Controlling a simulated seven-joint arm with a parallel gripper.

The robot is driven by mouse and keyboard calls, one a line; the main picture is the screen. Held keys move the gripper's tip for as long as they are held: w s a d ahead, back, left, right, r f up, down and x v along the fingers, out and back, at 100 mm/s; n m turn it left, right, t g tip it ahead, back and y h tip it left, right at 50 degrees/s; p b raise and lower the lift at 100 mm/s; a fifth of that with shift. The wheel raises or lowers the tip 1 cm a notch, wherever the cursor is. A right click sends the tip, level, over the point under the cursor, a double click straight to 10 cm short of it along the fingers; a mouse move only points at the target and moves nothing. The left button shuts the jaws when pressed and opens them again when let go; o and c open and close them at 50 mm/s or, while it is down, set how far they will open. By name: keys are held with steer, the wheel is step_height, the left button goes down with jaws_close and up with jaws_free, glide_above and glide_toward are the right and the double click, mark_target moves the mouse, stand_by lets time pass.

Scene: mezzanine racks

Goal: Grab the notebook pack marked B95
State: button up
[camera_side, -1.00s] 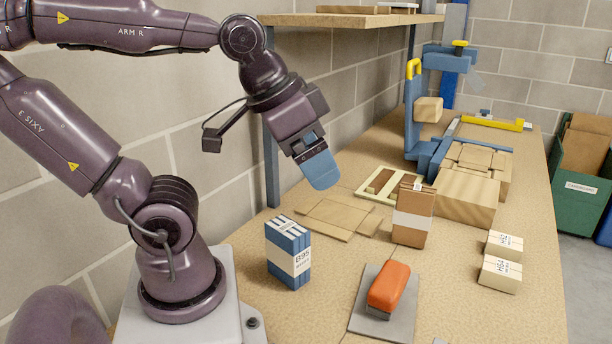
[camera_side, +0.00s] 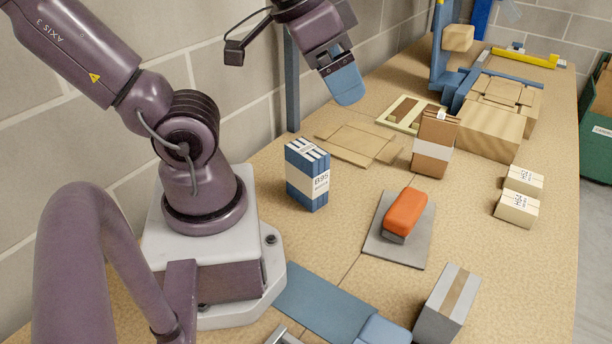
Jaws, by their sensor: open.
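The notebook pack marked B95 (camera_side: 307,175) stands upright on the bench, right of my base. It is a blue bundle with a white band carrying the marking, and its top and two sides show. My gripper (camera_side: 346,88) hangs in the air above and slightly right of the pack, clear of it. Its blue fingertips point down and are seen nearly edge-on, so the gap between them hardly shows. The gripper is open, and nothing shows in it.
Flat cardboard (camera_side: 358,144) lies behind the pack. A brown banded pack (camera_side: 435,145) stands to its right. An orange-topped block sits on a grey plate (camera_side: 385,245). Small cream packs (camera_side: 517,208) lie at right. A grey box (camera_side: 447,303) and blue strip (camera_side: 330,300) are in front.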

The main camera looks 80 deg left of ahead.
steer(key=m+g+y, duration=1.2)
steer(key=g+y, duration=0.3)
glide_toward(310, 150)
steer(key=x, duration=1)
steer(key=shift+f, duration=0.4)
steer(key=shift+d, duration=0.1)
jaws_close()
